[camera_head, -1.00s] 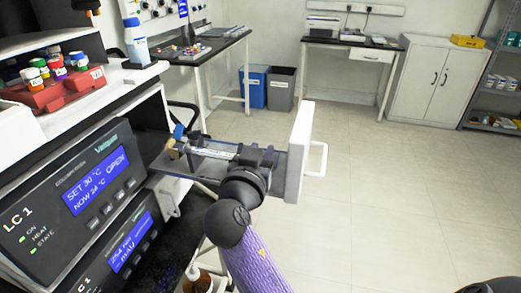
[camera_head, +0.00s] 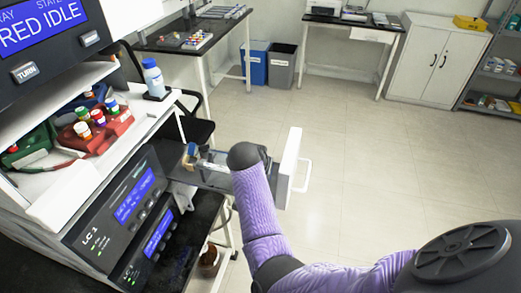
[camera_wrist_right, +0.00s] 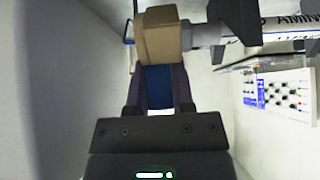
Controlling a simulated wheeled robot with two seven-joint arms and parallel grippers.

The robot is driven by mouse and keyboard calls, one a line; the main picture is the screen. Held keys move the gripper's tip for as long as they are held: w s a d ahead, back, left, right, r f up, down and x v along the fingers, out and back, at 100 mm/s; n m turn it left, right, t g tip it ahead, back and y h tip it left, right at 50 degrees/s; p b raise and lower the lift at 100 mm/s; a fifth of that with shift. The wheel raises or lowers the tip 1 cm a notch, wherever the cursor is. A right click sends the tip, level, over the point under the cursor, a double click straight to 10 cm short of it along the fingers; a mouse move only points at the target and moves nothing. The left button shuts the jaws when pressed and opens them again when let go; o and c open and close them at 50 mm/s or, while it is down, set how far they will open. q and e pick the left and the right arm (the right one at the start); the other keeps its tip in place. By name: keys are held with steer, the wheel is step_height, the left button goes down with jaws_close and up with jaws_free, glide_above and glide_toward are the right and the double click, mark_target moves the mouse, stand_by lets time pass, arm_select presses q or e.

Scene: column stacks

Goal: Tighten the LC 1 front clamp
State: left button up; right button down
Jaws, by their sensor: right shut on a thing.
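The LC 1 unit (camera_head: 115,212) is at the left of the head view, its tray (camera_head: 215,177) drawn out with a white front panel (camera_head: 288,168). A tan block (camera_head: 190,151) shows at the tray's inner end. In the wrist view, my right gripper (camera_wrist_right: 158,88) is shut on a blue piece (camera_wrist_right: 157,92), with the tan block (camera_wrist_right: 160,34) directly beyond it. A column (camera_wrist_right: 275,30) with dark lettering lies to the right of the block, near a dark holder (camera_wrist_right: 237,18). My left gripper is not in view.
A brown bottle (camera_head: 209,258) is below the tray. The floor (camera_head: 350,150) to the right is clear.

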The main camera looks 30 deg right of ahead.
steer(key=shift+w+d+r+g+y+p, duration=0.1)
steer(key=shift+w+d+g+y+p, duration=0.15)
steer(key=shift+g+y+p, duration=0.4)
steer(key=shift+d+f+g+y, duration=0.15)
steer(key=shift+f+g+y, duration=0.2)
steer(key=shift+g+y, duration=0.25)
steer(key=shift+w+d+f+g+y+b, duration=0.15)
steer(key=shift+f+g+y+b, duration=0.25)
steer(key=shift+y, duration=0.25)
steer(key=shift+f+g+y+b, duration=0.15)
steer(key=shift+g+y+b, duration=0.3)
steer(key=shift+b, duration=0.15)
steer(key=shift+f+g+y+b, duration=0.1)
steer(key=shift+g+y+b, duration=0.25)
steer(key=shift+b, duration=0.2)
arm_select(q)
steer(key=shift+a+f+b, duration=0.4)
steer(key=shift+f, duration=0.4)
arm_select(e)
steer(key=shift+g+y, duration=0.25)
steer(key=shift+y, duration=0.05)
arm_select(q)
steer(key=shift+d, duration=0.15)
arm_select(e)
steer(key=shift+c, duration=2.4)
jaws_free()
steer(key=shift+w+d, duration=0.1)
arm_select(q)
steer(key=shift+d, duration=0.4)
